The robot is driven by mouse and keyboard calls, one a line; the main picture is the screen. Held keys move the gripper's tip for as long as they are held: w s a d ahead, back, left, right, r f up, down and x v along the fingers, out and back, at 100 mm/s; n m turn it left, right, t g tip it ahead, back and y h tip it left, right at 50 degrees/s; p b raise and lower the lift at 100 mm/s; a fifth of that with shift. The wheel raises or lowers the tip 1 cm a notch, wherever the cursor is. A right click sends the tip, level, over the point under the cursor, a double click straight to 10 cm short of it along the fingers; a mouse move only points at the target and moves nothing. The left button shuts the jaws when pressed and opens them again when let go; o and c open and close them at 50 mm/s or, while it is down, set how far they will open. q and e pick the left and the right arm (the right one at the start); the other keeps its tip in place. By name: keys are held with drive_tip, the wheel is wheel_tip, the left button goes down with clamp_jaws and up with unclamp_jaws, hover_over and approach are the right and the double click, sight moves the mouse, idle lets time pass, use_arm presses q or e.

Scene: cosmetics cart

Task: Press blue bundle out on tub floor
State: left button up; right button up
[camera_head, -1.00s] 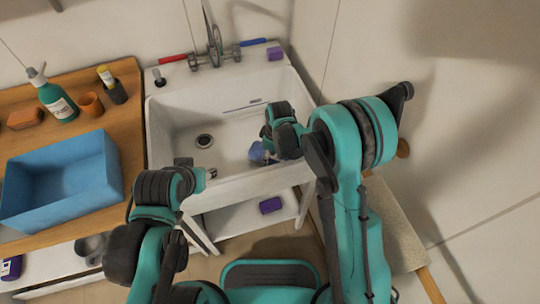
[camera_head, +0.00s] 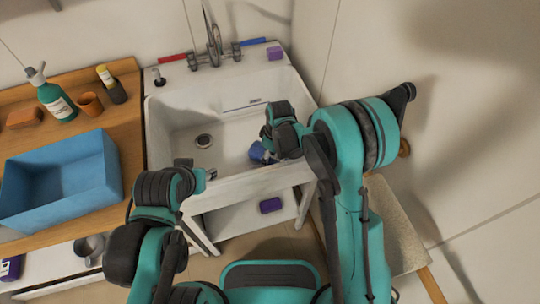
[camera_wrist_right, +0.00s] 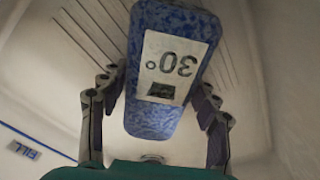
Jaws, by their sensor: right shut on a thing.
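A blue mottled bundle (camera_head: 257,151) is inside the white tub (camera_head: 180,120), low down near its front right side. The right wrist view shows the bundle (camera_wrist_right: 150,115) with a white "30°" label facing the camera. My right gripper (camera_wrist_right: 160,84) is shut on the bundle, one finger on each long side. In the head view my right wrist hides part of the bundle. Whether the bundle touches the tub floor I cannot tell. My left gripper (camera_head: 208,175) is at the tub's front left rim, too small to read its fingers.
A drain (camera_head: 203,141) is in the tub floor; a faucet (camera_head: 214,45) stands behind. A blue bin (camera_head: 60,180), a green bottle (camera_head: 55,103) and an orange cup (camera_head: 90,104) stand on the wooden counter at left. A purple block (camera_head: 270,205) lies on the shelf below.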

use_arm(q)
wheel_tip(320, 180, up, 10)
drive_tip(key=p, duration=0.9)
drive_tip(key=shift+p, duration=0.4)
use_arm(e)
wheel_tip(320, 180, up, 15)
use_arm(q)
drive_tip(key=shift+f, duration=0.1)
use_arm(e)
drive_tip(key=shift+r, duration=0.1)
